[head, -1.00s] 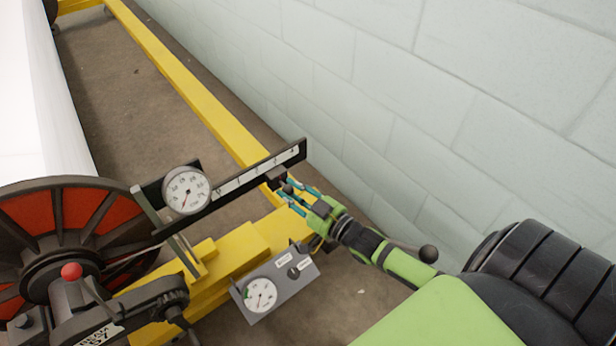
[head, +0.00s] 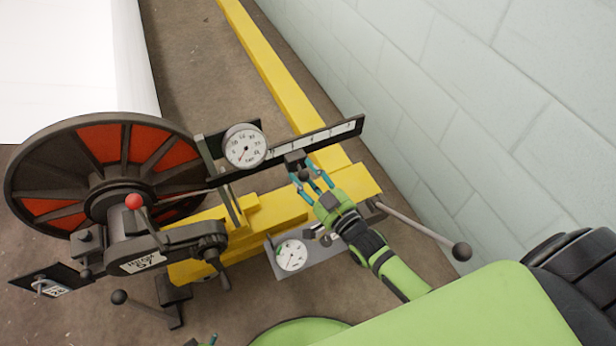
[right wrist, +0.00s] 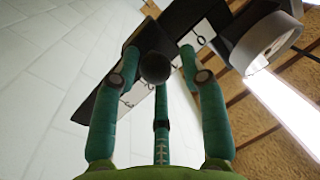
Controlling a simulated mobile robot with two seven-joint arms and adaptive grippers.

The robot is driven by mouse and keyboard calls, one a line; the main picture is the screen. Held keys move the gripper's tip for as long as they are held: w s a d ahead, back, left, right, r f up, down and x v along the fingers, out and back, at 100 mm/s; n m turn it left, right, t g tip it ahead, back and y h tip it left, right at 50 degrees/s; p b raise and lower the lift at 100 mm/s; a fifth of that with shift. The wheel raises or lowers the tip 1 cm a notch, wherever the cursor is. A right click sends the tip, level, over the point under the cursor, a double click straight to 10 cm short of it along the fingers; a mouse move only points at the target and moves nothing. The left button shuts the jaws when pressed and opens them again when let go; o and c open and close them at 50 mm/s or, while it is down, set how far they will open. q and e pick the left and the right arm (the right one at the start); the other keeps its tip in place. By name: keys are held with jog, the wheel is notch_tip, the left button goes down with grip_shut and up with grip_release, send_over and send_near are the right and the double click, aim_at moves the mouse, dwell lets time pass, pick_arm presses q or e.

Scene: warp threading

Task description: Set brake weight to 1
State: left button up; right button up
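The brake weight (head: 294,159) is a black block on the graduated beam (head: 322,138), on the part nearer the round dial. Its round black knob (head: 304,174) faces my right gripper (head: 317,180). In the right wrist view, the knob (right wrist: 155,68) sits between the teal fingers of the gripper (right wrist: 160,75), which stand apart on either side with a gap at the right. A "0" shows on the beam (right wrist: 202,32) to the right of the weight; the block hides part of the scale. Only a teal tip of my left gripper (head: 212,339) shows at the bottom edge.
A white-faced dial (head: 245,146) is mounted at the beam's inner end. A red-and-black wheel (head: 98,140) stands left. A block wall (head: 480,100) bounds the right.

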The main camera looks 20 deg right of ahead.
jog(key=shift+s+f, duration=0.15)
jog(key=shift+f, duration=0.05)
jog(key=v, duration=1.2)
jog(key=shift+r, duration=0.1)
